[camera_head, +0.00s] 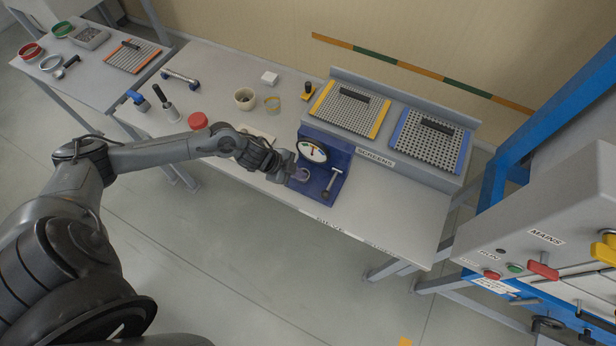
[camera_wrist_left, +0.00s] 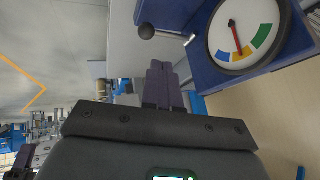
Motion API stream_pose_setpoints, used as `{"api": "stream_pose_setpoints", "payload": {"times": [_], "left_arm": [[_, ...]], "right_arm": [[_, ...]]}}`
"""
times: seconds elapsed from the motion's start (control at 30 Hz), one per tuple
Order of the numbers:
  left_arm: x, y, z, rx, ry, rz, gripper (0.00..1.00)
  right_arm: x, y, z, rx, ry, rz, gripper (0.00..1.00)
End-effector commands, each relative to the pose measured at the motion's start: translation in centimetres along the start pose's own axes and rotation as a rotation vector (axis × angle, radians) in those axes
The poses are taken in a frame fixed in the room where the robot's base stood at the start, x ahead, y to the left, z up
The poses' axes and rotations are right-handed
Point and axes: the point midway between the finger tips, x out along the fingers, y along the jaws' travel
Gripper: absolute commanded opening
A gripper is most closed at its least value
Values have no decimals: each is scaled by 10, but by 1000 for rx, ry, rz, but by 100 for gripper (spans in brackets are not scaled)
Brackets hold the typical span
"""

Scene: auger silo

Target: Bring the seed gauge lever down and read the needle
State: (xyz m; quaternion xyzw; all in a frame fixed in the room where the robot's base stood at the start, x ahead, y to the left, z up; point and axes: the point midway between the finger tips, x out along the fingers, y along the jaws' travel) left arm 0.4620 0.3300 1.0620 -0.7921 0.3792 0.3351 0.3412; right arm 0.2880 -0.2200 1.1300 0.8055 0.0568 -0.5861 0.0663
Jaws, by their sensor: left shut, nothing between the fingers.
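The seed gauge is a blue block (camera_head: 346,159) with a round white dial (camera_head: 312,151) near the table's front edge. In the left wrist view the dial (camera_wrist_left: 258,28) shows blue, yellow and green bands, and its red needle (camera_wrist_left: 236,38) points towards the yellow band. The lever (camera_head: 332,182), a metal rod with a dark ball end, is at the gauge's right side; its ball (camera_wrist_left: 146,31) shows in the left wrist view. My left gripper (camera_head: 291,174) is shut and empty at the gauge's left side, apart from the ball. Its closed fingers (camera_wrist_left: 164,84) point towards the gauge. My right gripper is out of view.
A grey stand marked SCREENS (camera_head: 401,167) holds yellow-edged (camera_head: 349,119) and blue-edged (camera_head: 428,151) screens behind the gauge. A red lid (camera_head: 198,121), a cup (camera_head: 245,99) and a scoop (camera_head: 168,109) stand left. A control cabinet (camera_head: 560,225) is at right.

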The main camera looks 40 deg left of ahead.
Motion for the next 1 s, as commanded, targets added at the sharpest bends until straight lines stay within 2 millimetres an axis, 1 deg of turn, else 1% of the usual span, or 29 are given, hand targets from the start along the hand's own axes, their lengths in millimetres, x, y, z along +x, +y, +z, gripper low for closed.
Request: {"api": "stream_pose_setpoints", "payload": {"times": [0.1, 0.23, 0.8, 0.87, 0.97, 1.0], "left_arm": [[-12, 1, 2, 1, -2, 0, 0], [-19, 1, 1, 0, -2, 0, 0], [-22, 3, 1, -2, -2, 3, 0], [-22, 8, 3, -7, -6, 12, 0], [-16, 30, 3, -33, 3, 46, 0], [-11, 44, 0, -54, 14, 66, 0]], "right_arm": [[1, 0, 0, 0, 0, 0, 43], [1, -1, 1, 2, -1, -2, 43], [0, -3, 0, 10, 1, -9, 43], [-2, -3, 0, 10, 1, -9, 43], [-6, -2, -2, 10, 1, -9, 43], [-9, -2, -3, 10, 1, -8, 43]]}}
